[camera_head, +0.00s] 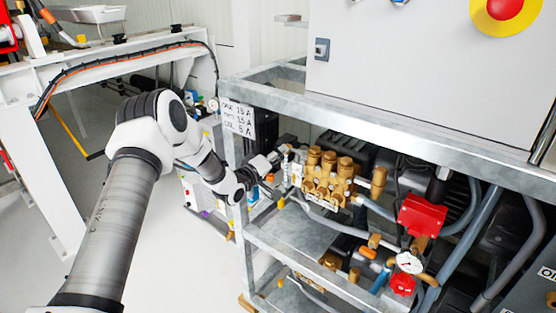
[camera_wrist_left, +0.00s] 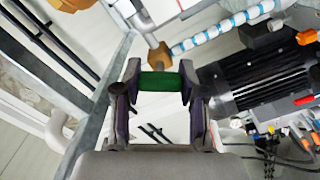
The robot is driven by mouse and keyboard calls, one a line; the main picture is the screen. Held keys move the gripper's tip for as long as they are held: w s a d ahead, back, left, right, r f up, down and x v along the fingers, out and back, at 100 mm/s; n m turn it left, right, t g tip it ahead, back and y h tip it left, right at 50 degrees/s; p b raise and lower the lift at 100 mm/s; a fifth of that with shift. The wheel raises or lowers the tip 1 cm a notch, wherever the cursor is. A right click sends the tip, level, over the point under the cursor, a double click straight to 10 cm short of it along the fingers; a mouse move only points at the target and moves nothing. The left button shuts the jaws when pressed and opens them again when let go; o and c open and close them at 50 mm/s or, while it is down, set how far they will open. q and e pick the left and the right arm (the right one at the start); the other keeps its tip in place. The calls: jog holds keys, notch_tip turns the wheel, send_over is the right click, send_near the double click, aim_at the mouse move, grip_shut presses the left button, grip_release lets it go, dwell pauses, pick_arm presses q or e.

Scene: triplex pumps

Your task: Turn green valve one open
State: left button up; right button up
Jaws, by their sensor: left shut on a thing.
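The green valve handle (camera_wrist_left: 161,82) shows in the left wrist view as a short green bar in the middle. My left gripper (camera_wrist_left: 160,95) has one finger on each side of it and is shut on it. In the head view my left arm reaches in from the left, and the left gripper (camera_head: 272,160) is at the left side of the pump rack, just left of the brass pump head (camera_head: 327,172). The green handle cannot be made out there. My right gripper is not in view.
The grey metal rack frame (camera_head: 390,135) runs above and beside the gripper. A grey cabinet (camera_head: 430,75) with a red emergency button (camera_head: 503,8) stands on top. A red box (camera_head: 422,214) and a pressure gauge (camera_head: 408,262) sit to the right.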

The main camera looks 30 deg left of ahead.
pick_arm(q)
jog(key=n+b, duration=0.1)
jog(key=n, duration=0.2)
jog(key=shift+f+n, duration=0.1)
jog(key=shift+n, duration=0.2)
jog(key=shift+n+b, duration=0.7)
jog(key=shift+n, duration=0.7)
jog(key=o, duration=1.2)
jog(key=shift+c, duration=0.2)
jog(key=shift+s, duration=0.1)
